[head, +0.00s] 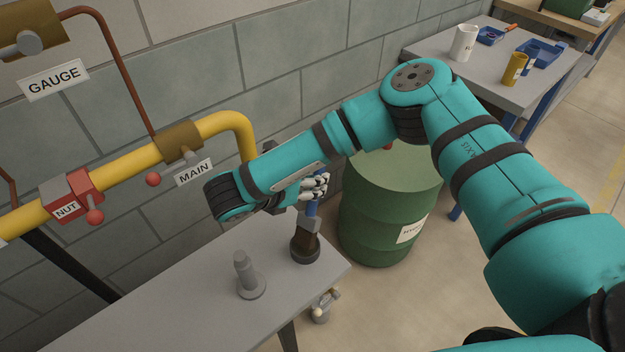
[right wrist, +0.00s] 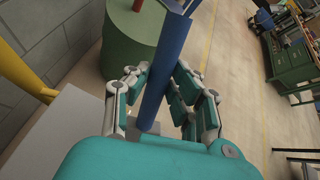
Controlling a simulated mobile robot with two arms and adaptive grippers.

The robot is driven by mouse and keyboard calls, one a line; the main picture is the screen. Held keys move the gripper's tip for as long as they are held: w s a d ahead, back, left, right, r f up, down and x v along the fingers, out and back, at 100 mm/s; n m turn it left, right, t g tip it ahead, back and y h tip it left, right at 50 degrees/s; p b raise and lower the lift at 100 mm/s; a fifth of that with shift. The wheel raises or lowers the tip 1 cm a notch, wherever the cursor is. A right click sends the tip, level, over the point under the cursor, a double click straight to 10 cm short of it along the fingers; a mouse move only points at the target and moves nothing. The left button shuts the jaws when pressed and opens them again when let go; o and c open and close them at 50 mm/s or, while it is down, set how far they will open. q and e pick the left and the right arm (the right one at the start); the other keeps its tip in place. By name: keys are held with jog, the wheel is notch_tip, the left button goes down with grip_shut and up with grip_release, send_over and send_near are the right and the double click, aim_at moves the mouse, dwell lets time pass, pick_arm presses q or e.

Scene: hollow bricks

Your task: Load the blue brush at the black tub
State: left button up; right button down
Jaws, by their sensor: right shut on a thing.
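My right gripper (head: 315,187) is shut on the blue handle of the brush (head: 311,210), which is upright above the near table's right end. In the right wrist view the blue brush (right wrist: 165,75) runs between the finger pads of my right gripper (right wrist: 160,95). The brush's lower part is dark grey and brown. It reaches down to the black tub (head: 305,257), a low round dish near the table corner. I cannot tell whether the tip touches the tub's inside. My left gripper is not in view.
A grey peg on a disc (head: 250,290) stands on the grey table (head: 180,310), left of the tub. A green drum (head: 385,215) stands behind it to the right. Yellow pipe (head: 130,175) runs along the wall. A far table (head: 490,85) holds a mug and blue trays.

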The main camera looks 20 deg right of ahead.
jog(key=shift+f+b, duration=0.5)
jog(key=shift+b, duration=0.05)
dwell(1.4)
jog(key=shift+r, duration=0.1)
jog(key=shift+r+p, duration=0.75)
jog(key=shift+r, duration=0.15)
jog(key=shift+r+p, duration=1.6)
jog(key=shift+r, duration=1.05)
